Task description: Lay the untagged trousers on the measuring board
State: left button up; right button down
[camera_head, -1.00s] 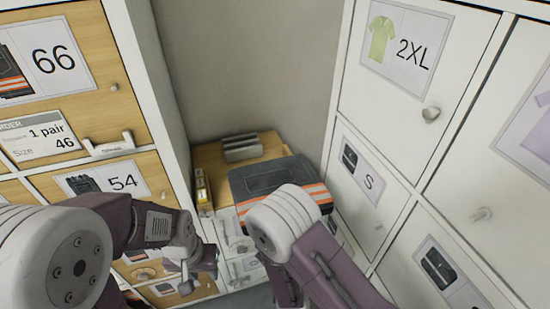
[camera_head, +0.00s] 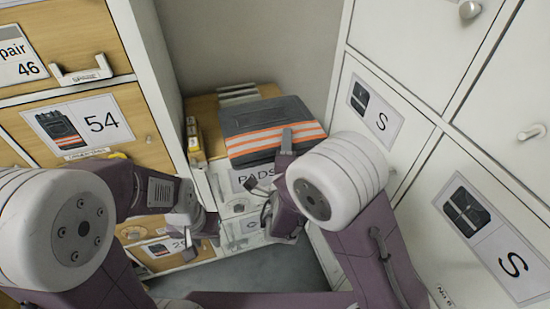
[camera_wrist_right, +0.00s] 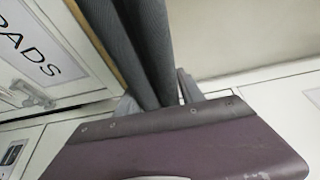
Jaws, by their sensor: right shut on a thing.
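The trousers (camera_head: 262,119) are dark grey and folded, with an orange and pale reflective band, at the back of the head view. My right gripper (camera_head: 286,143) is shut on their near edge. They lie over the wooden top (camera_head: 204,108) of a low cabinet; whether they rest on it is unclear. In the right wrist view, grey fabric (camera_wrist_right: 140,40) runs up from the gripper. My left gripper (camera_head: 200,222) is lower left, apart from the trousers, its fingers too small to judge. I cannot pick out the measuring board for certain; no tag shows on the trousers.
A grey slatted item (camera_head: 238,93) sits behind the trousers. A drawer labelled PADS (camera_head: 252,178) is below. Wooden drawers (camera_head: 85,120) on the left and white lockers (camera_head: 400,110) on the right close in the space.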

jog(key=w+a+f+b, duration=0.2)
jog(key=w+a+f, duration=0.1)
jog(key=w+f, duration=0.2)
jog(key=shift+w+f+b, duration=0.3)
jog(key=shift+f+b, duration=0.1)
jog(key=shift+f, duration=0.95)
jog(key=shift+a, duration=0.1)
jog(key=shift+f, duration=0.15)
jog(key=c, duration=0.7)
grip_release()
jog(key=shift+s, duration=0.1)
